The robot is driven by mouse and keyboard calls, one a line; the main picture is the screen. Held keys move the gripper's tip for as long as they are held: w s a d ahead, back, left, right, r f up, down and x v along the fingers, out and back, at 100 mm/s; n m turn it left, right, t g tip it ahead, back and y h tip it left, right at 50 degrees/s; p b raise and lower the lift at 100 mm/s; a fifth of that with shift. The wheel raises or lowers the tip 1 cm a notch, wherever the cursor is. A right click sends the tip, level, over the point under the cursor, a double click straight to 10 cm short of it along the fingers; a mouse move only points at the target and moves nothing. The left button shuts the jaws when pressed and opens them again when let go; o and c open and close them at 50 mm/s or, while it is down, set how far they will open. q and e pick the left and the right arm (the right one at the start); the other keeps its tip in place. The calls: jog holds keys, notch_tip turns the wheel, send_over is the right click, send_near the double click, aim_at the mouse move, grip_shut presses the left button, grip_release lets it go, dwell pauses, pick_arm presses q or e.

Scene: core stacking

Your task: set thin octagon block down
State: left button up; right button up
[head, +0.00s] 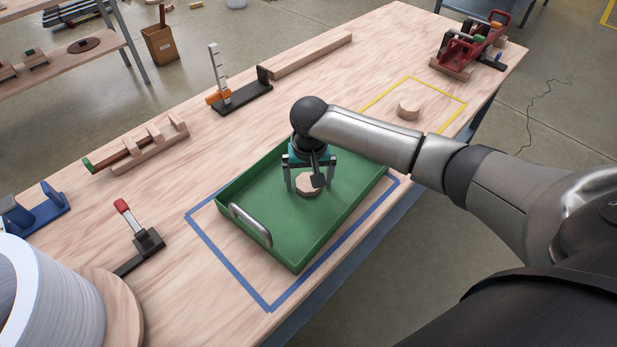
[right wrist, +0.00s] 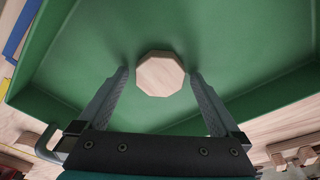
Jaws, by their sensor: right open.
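A thin octagon block (head: 307,187) of pale wood lies flat on the floor of the green tray (head: 290,238). In the right wrist view the block (right wrist: 160,74) lies just beyond and between the fingertips, with a gap on each side. My right gripper (head: 310,186) is open and reaches down into the tray over the block. Its fingers (right wrist: 160,75) stand either side of the block in the right wrist view and do not touch it. Part of the block is hidden by the gripper in the head view. My left gripper is not in view.
Blue tape (head: 228,262) frames the tray. A round wooden block (head: 409,108) stands inside a yellow taped square (head: 452,118). A height gauge (head: 226,92), a notched wooden rack (head: 150,148) and a red-handled clamp (head: 139,237) stand on the table. A white cylinder (head: 45,300) is at lower left.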

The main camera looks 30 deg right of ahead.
aim_at(309, 189)
notch_tip(309, 189, up, 12)
jog(key=s+p, duration=0.1)
jog(key=p, duration=0.3)
jog(key=shift+s+a, duration=0.35)
